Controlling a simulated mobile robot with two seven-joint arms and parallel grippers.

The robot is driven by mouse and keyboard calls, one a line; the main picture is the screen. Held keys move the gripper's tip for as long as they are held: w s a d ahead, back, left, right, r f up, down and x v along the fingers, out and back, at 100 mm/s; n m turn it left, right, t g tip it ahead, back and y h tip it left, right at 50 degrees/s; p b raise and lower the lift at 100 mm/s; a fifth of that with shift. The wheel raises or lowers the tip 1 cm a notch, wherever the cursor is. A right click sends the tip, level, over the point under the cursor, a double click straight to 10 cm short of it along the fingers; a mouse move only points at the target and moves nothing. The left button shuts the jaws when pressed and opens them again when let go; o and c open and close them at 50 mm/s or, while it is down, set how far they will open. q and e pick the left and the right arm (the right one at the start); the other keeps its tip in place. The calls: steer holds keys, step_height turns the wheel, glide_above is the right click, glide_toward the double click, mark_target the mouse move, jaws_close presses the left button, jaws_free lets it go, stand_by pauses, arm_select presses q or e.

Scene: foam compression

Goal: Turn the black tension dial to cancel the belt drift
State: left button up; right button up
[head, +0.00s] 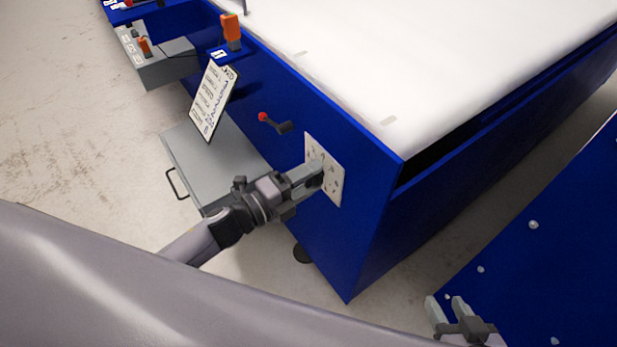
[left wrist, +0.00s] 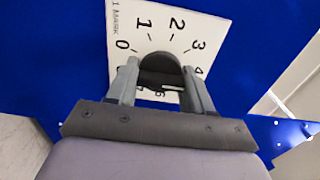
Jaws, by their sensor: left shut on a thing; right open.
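The black tension dial (left wrist: 160,65) stands on a white scale plate (left wrist: 190,15) marked with numbers, which shows in the left wrist view. In the head view the scale plate (head: 337,187) sits on the blue side panel of the machine, near its corner. My left gripper (head: 314,177) reaches the plate, and in the left wrist view its fingers (left wrist: 158,85) are on either side of the dial, shut on it. The fingers hide part of the dial and the lower numbers. The white belt (head: 430,50) lies on top of the machine. My right gripper (head: 446,309) is open and empty at the lower right.
A crank with a red knob (head: 270,121) sticks out of the blue panel above the dial plate. A printed card (head: 211,98) and an orange-topped part (head: 231,30) are further back. A grey cabinet (head: 195,150) with a handle stands left of my left gripper.

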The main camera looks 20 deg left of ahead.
arm_select(q)
steer(key=o, duration=1)
arm_select(e)
steer(key=shift+s, duration=0.1)
arm_select(q)
steer(key=shift+o, duration=0.2)
steer(key=v, duration=0.7)
steer(key=shift+p, duration=0.4)
arm_select(e)
steer(key=shift+s+d+f, duration=0.2)
steer(key=shift+d+f, duration=0.1)
steer(key=shift+d, duration=0.1)
arm_select(q)
steer(key=shift+s+a, duration=0.1)
arm_select(e)
steer(key=shift+a+r, duration=0.1)
